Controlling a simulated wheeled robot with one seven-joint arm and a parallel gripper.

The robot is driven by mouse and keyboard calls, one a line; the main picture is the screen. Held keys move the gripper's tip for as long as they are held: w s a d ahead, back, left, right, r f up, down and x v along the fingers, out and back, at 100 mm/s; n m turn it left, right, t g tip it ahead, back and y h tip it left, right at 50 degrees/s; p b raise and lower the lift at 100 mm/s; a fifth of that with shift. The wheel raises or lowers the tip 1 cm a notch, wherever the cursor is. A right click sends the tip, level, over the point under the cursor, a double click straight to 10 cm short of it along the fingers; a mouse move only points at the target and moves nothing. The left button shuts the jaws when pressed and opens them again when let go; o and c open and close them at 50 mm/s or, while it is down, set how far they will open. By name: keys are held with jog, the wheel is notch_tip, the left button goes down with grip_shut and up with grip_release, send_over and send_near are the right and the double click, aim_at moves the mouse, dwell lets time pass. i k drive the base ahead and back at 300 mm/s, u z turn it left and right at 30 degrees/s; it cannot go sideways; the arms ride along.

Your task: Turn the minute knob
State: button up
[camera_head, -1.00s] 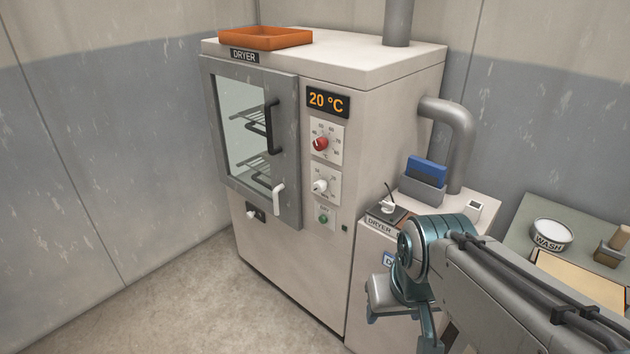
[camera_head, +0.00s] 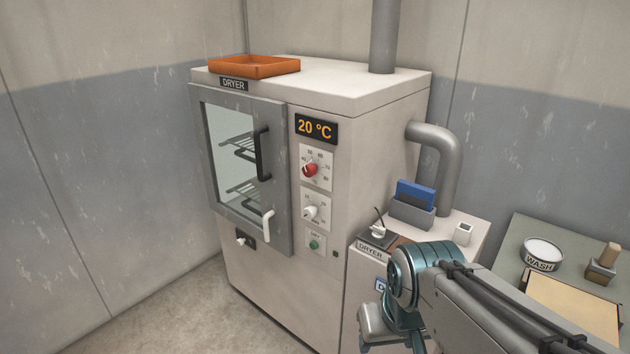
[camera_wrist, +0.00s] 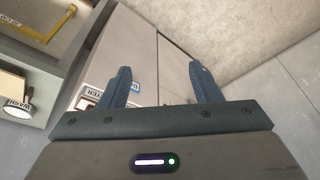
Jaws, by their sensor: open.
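The dryer (camera_head: 305,290) stands in front of me with its glass door (camera_head: 285,165) shut. On its control panel, a red knob (camera_head: 310,170) sits below the "20 °C" display (camera_head: 316,128). A white knob (camera_head: 311,212) on a smaller dial plate sits below the red one. The dial lettering is too small to read fully. A green button (camera_head: 314,245) is under the white knob. My gripper (camera_wrist: 165,85) is open and empty in the wrist view, with both fingers apart. It is low and to the right of the panel, touching neither knob.
A cabinet beside the dryer bears a blue block in a grey holder (camera_head: 412,212) and a small white cup (camera_head: 462,233). A bench at right holds a WASH bowl (camera_head: 542,254). An orange tray (camera_head: 254,67) lies on the dryer. Floor at front left is clear.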

aim_at(310, 211)
jog(key=k, duration=1.15)
jog(key=u, duration=0.85)
jog(key=i, duration=1.65)
jog(key=z, duration=0.6)
